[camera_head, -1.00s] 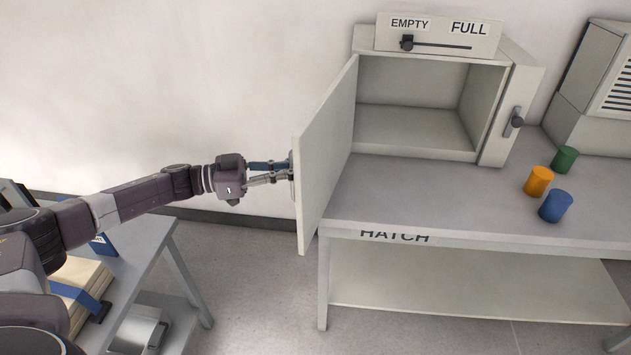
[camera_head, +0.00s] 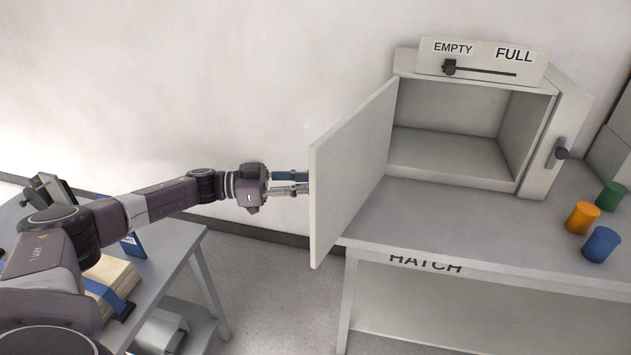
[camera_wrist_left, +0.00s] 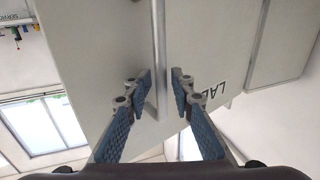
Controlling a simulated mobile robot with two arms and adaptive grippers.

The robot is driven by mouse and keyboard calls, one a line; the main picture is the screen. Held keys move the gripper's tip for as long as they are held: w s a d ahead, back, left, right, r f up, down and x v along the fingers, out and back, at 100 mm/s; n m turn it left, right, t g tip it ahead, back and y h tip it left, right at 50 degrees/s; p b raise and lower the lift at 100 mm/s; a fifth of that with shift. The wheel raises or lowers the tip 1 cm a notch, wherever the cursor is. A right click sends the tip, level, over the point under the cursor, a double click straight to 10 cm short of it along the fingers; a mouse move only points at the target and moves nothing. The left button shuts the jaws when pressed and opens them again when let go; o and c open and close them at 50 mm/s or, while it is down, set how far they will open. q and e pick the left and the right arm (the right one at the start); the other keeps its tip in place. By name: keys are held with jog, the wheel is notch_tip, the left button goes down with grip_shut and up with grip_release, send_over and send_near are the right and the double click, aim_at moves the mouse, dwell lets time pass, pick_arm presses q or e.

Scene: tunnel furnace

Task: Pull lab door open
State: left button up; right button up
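The lab door (camera_head: 350,165) is a light grey panel hinged at the left side of the hatch box (camera_head: 455,155). It stands wide open, swung out over the table's left end. My left gripper (camera_head: 303,182) is at the door's outer face, and its fingertips are partly hidden behind the door's free edge in the head view. In the left wrist view my left gripper (camera_wrist_left: 162,92) has its fingers apart, one each side of a thin bar handle (camera_wrist_left: 159,45) on the door (camera_wrist_left: 190,45). Narrow gaps seem to show beside the bar. My right gripper is not in view.
The hatch table (camera_head: 400,215) holds a green (camera_head: 611,196), an orange (camera_head: 582,218) and a blue cylinder (camera_head: 601,245) at the right. A slider panel (camera_head: 482,62) marked EMPTY and FULL tops the box. A low table (camera_head: 175,250) stands beneath my left arm.

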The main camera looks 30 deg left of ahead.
pick_arm(q)
jog(key=shift+a, duration=0.1)
jog(key=v, duration=1.2)
dwell(0.4)
